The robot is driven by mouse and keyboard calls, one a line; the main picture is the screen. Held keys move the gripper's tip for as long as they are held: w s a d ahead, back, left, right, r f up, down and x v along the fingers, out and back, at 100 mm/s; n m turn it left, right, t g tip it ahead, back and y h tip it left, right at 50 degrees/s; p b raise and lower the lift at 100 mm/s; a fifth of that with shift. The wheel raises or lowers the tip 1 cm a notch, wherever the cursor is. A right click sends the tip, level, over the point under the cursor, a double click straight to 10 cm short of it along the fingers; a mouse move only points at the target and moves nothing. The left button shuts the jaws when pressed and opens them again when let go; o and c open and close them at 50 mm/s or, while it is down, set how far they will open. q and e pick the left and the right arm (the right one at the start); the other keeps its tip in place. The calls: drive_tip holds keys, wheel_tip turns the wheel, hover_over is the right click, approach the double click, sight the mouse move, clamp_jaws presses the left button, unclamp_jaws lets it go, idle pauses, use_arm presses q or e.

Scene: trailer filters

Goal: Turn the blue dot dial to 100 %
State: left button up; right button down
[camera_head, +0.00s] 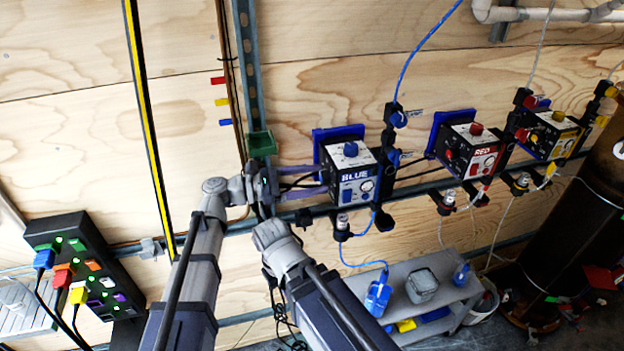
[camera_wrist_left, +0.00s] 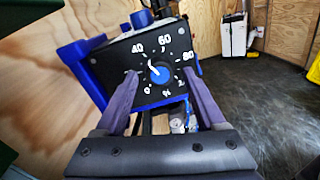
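The blue dot dial (camera_wrist_left: 161,75) is a round knob with a blue centre on a black panel in the left wrist view. Its white mark points up and slightly left, toward the 40 side. The scale shows 0, 40, 60, 80 and a % sign. The dial is on the side of the box labelled BLUE (camera_head: 355,192) in the head view, where the dial face is hidden. My left gripper (camera_head: 318,182) is open, its purple fingers on either side of the dial in the left wrist view (camera_wrist_left: 160,70). I cannot tell whether they touch the panel.
A red-labelled box (camera_head: 470,150) and a yellow-labelled box (camera_head: 548,135) stand to the right along the rail. A green holder (camera_head: 261,144) is close to my left gripper. A grey bench (camera_head: 440,270) stands below. A black power strip (camera_head: 85,262) is at left.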

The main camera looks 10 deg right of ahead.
use_arm(q)
clamp_jaws()
idle(0.3)
drive_tip(key=shift+m, duration=0.3)
